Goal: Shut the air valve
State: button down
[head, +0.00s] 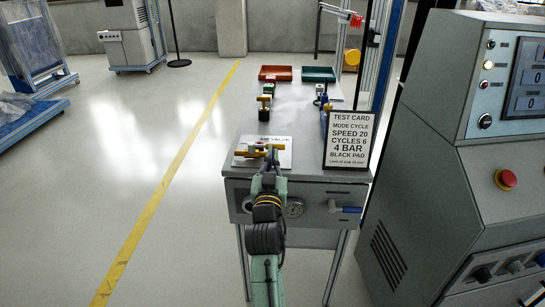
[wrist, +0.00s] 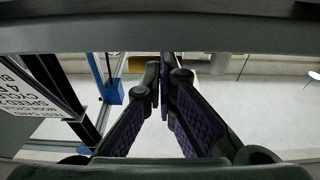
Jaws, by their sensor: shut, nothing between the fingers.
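The air valve (head: 253,153) has a yellow-brass lever and sits on a white plate (head: 284,160) on the near part of the bench top. A label reading "VALVE", its first word partly unclear, stands just behind it. My gripper (head: 270,157) reaches the valve from the front and covers part of it; I cannot tell whether it touches the lever. In the wrist view my gripper (wrist: 161,76) has its fingertips together with nothing between them. The valve is not clearly visible in the wrist view.
A test card (head: 350,140) stands right of the valve. The bench front (head: 240,204) carries a gauge (head: 294,208) and a blue-handled fitting (head: 345,209). Red (head: 275,73) and green (head: 318,74) trays lie at the back.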

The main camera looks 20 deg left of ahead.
aim_at(278, 148)
jog(key=shift+w+d+b, duration=0.15)
jog(key=shift+w+b, duration=0.15)
jog(key=shift+w, duration=0.3)
dwell(0.3)
jog(key=shift+w+b, duration=0.3)
jog(key=shift+w, duration=0.3)
jog(key=shift+w+b, duration=0.45)
jog(key=shift+w, duration=0.75)
jog(key=shift+a, duration=0.25)
jog(key=v, duration=1.2)
